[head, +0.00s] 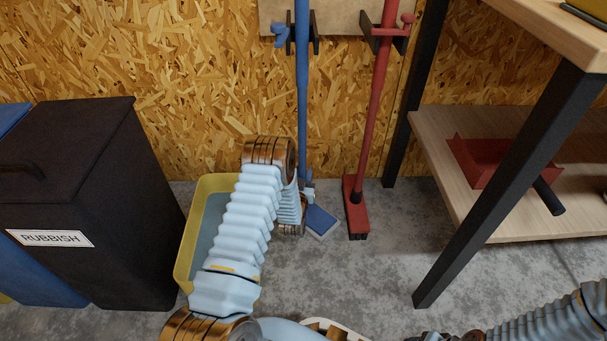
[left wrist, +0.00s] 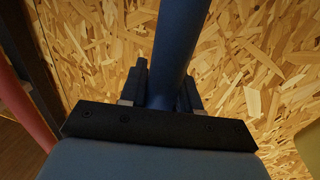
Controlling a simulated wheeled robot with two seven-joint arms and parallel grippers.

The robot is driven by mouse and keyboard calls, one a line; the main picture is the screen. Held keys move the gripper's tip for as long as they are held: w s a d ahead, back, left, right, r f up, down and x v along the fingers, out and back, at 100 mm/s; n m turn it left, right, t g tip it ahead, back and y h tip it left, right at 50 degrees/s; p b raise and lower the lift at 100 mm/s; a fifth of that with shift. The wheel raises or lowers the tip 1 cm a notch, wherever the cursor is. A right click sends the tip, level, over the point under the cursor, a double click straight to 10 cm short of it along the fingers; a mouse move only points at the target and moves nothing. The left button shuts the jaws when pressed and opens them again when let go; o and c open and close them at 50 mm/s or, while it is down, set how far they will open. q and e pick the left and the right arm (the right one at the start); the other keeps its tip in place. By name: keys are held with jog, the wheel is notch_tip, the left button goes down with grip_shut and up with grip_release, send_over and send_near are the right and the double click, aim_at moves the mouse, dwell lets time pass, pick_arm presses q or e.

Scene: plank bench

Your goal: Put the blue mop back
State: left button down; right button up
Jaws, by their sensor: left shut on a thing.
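The blue mop (head: 302,95) stands nearly upright by the chipboard wall, its handle running past the top edge of the head view. Its flat blue head (head: 321,222) is low, at or just above the floor; I cannot tell if it touches. The handle overlaps a black two-pronged wall holder (head: 316,46); whether it sits inside the prongs is unclear. My left gripper (head: 307,188) is shut on the lower handle, partly hidden by my arm. In the left wrist view the blue handle (left wrist: 180,45) passes between its dark fingers (left wrist: 163,95). My right gripper (head: 430,337) is cut off at the bottom edge.
A red broom (head: 378,100) hangs right of the mop in another holder. A yellow bucket (head: 188,235) stands behind my left arm. A black rubbish bin (head: 110,160) is at left. A wooden shelf (head: 440,150) with a red dustpan (head: 490,160) and black legs is at right.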

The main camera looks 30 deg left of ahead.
pick_arm(q)
jog(key=shift+f, duration=0.35)
jog(key=c, duration=0.8)
grip_release()
jog(key=shift+c, duration=0.2)
jog(key=shift+o, duration=0.6)
jog(key=shift+s+f, duration=0.1)
jog(key=p+v, duration=0.2)
jog(key=v, duration=1.1)
jog(key=shift+s, duration=0.35)
